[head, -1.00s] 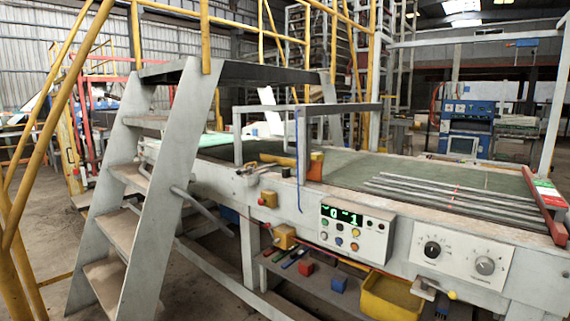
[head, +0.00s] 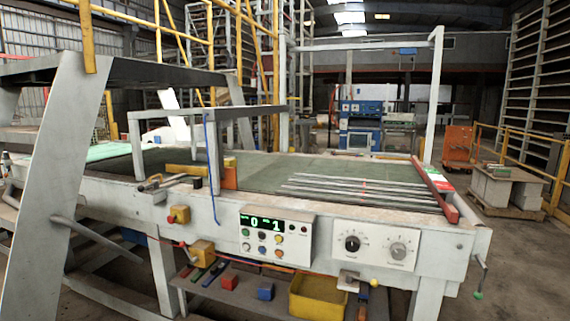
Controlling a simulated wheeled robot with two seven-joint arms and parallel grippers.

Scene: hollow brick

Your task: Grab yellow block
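Neither of my grippers shows in the head view. A yellow block-shaped piece (head: 202,252) is at the machine's underside, above the left part of the lower shelf; I cannot tell whether it is loose or fixed. A smaller yellow box with a red knob (head: 180,215) sits on the machine's front face. A yellow bar (head: 185,169) lies on the machine top beside an orange piece (head: 229,177). On the lower shelf are a red block (head: 229,281), a blue block (head: 265,291) and an open yellow bin (head: 317,297), whose contents are unclear.
The long grey machine (head: 330,224) with a green bed crosses the view. Steel steps (head: 62,160) block its left end. A crank handle (head: 479,280) sticks out at the right end. Free concrete floor (head: 520,270) lies to the right, before a pallet of boxes (head: 495,187).

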